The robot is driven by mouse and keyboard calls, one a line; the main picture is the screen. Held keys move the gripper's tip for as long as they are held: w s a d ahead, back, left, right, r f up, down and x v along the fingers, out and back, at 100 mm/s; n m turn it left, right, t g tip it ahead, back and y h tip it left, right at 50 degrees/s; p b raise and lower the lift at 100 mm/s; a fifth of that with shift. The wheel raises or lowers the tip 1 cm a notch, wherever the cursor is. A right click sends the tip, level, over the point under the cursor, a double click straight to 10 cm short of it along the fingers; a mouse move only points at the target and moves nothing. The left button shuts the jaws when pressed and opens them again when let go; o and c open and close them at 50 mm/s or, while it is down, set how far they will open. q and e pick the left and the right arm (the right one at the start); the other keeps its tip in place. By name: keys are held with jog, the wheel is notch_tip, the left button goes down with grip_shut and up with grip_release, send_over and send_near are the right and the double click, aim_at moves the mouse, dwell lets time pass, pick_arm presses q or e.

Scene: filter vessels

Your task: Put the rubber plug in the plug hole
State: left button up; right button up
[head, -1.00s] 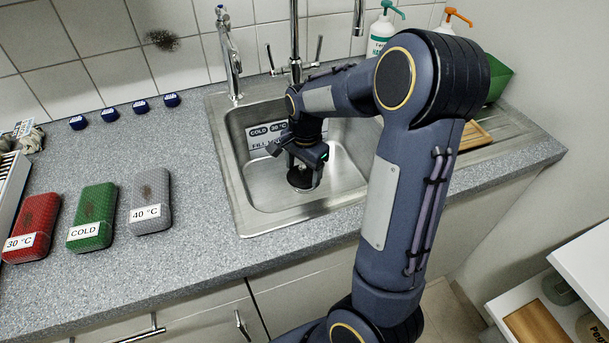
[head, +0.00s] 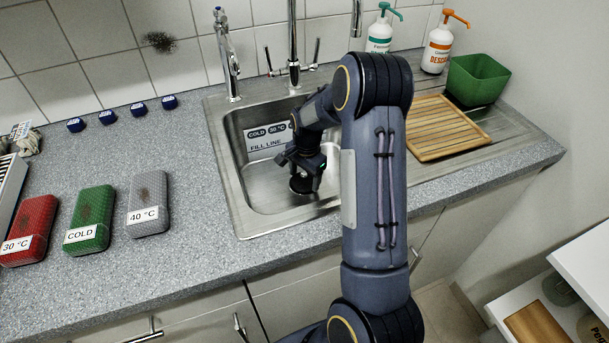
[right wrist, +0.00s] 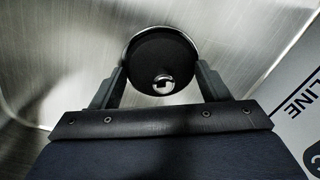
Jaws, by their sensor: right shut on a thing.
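The rubber plug is a black disc (right wrist: 160,52) with a small shiny metal piece on top in the right wrist view. In the head view the plug (head: 301,187) shows as a dark round shape low in the sink. My right gripper (head: 303,173) points down into the sink and is shut on the plug, one finger on each side. A thin bright metal rim shows around part of the plug in the right wrist view. I cannot tell whether the plug is seated or just above the hole, as it hides the opening. My left gripper is out of view.
The steel sink (head: 255,222) has a FILL LINE label (head: 268,138) on its back wall and taps (head: 293,70) behind. Three sponges, red (head: 30,222), green (head: 92,212) and grey (head: 148,190), lie left. A wooden rack (head: 445,125) and green tub (head: 478,80) stand right.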

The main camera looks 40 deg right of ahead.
aim_at(306, 178)
jog(key=shift+f, duration=0.1)
jog(key=o, duration=1)
jog(key=shift+c, duration=0.2)
jog(key=shift+r, duration=0.4)
notch_tip(306, 178, up, 12)
jog(key=shift+s+f+p, duration=0.25)
jog(key=shift+s+p, duration=0.1)
jog(key=shift+p, duration=0.1)
